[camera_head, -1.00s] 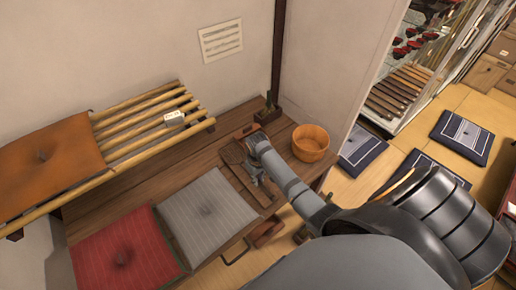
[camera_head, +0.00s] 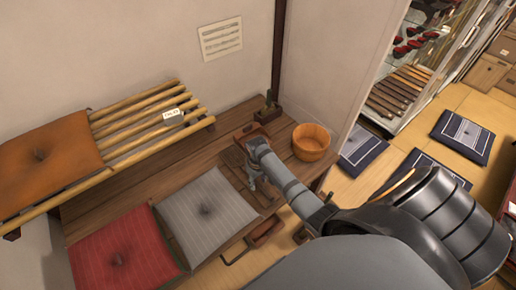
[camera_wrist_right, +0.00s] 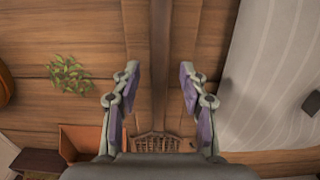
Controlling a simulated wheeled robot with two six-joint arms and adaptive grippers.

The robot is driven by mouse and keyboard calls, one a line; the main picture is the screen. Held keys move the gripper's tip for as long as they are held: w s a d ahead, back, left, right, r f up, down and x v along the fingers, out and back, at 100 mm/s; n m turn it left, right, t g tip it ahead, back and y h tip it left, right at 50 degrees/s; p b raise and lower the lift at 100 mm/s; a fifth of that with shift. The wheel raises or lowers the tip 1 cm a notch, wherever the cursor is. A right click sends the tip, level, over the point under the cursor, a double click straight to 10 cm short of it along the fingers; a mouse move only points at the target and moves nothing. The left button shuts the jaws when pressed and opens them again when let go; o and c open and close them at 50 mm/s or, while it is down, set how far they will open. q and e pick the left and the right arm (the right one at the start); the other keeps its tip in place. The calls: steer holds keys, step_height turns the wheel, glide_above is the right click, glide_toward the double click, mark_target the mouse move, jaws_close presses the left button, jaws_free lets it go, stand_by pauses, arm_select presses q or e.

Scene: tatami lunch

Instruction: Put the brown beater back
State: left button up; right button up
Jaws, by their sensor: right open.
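My right gripper (camera_head: 253,182) is low over the wooden bench (camera_head: 135,190). A small brown woven lattice (camera_wrist_right: 160,143), which looks like the beater's head, shows low in that view by the gripper's palm. It is partly cut off by the palm, and I cannot tell what it rests on. An open orange-brown box (camera_wrist_right: 82,140) is beside it, to the left. In the head view a brown box (camera_head: 246,130) lies just behind my wrist. My left gripper is not in view.
A wooden bucket (camera_head: 311,143) and a small planter (camera_head: 267,112) stand close to my right arm. Grey (camera_head: 205,210) and red (camera_head: 120,248) cushions lie on the bench at left. A slatted bamboo shelf (camera_head: 150,130) runs along the wall.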

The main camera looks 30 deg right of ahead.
steer(key=shift+r, duration=0.1)
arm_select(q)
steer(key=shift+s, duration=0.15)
arm_select(e)
step_height(320, 180, up, 12)
stand_by(0.4)
